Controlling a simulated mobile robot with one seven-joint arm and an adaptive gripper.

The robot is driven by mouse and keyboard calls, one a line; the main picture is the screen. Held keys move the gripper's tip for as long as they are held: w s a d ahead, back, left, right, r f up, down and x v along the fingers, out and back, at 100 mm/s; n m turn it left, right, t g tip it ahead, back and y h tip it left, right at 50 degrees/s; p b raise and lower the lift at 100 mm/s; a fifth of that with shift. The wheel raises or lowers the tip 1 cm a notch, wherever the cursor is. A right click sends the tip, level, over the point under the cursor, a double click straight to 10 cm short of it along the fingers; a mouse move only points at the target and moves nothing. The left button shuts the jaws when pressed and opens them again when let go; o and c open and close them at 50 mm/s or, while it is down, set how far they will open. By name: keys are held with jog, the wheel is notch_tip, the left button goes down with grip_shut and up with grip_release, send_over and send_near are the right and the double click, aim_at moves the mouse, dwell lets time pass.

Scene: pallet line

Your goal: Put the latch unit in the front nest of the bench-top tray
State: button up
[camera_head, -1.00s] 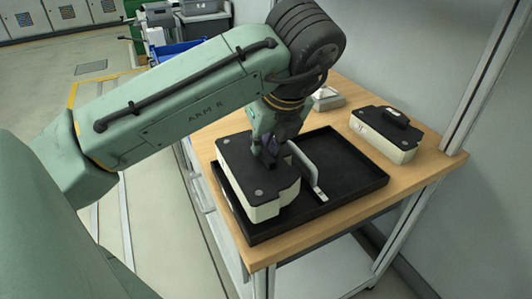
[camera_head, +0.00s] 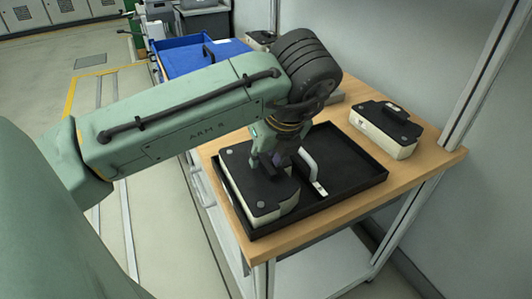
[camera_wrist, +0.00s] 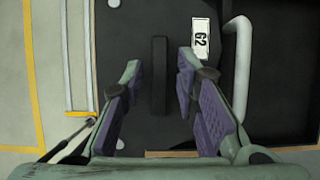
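The latch unit, a cream block with a black top (camera_head: 262,192), sits low in the left compartment of the black bench-top tray (camera_head: 352,180). A pale arched handle (camera_head: 309,165) rises beside the unit. A "G2" label (camera_wrist: 200,38) shows near that handle in the wrist view.
A second cream and black unit (camera_head: 386,130) stands on the wooden bench (camera_head: 420,165) right of the tray. A blue container (camera_head: 190,55) is behind my arm. The tray's right compartment is empty. A bench post (camera_head: 480,85) rises at the right.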

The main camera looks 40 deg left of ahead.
jog(key=shift+o, duration=0.2)
jog(key=b+v, duration=0.1)
jog(key=v, duration=1.1)
jog(key=shift+r, duration=0.1)
